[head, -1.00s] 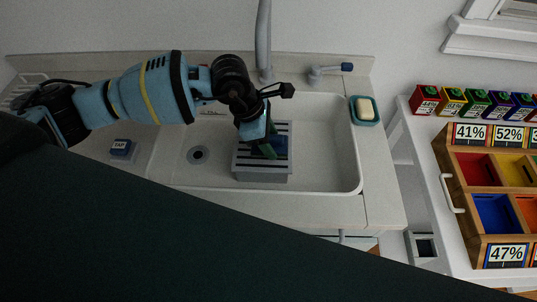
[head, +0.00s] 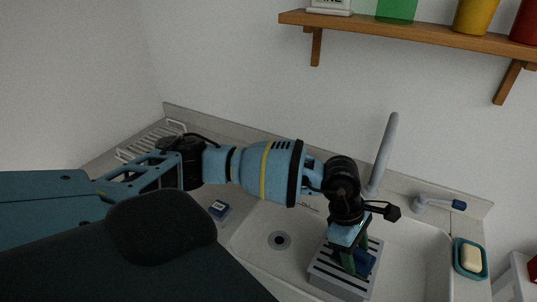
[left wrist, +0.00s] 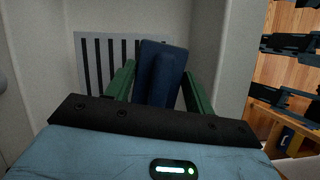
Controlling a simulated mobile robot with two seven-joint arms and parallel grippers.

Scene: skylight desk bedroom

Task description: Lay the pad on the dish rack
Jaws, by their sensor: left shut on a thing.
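A dark blue pad (head: 366,262) stands upright between the green fingers of my left gripper (head: 354,262). In the left wrist view the pad (left wrist: 160,72) rises between the two fingers, and the gripper is shut on it. They are at a grey slotted block (head: 332,284) in the sink, whose slots show behind the pad in the left wrist view (left wrist: 90,58). I cannot tell whether the pad touches the block. A white slatted dish rack (head: 150,141) lies on the counter at the far left. My right gripper is not in view.
The white sink (head: 412,262) has a grey faucet (head: 383,155) behind it and a blue-tipped lever (head: 440,203) to the right. A soap dish (head: 470,260) sits at the right edge. A blue TAP tag (head: 219,209) lies left of the drain. A wooden shelf (head: 420,35) hangs above.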

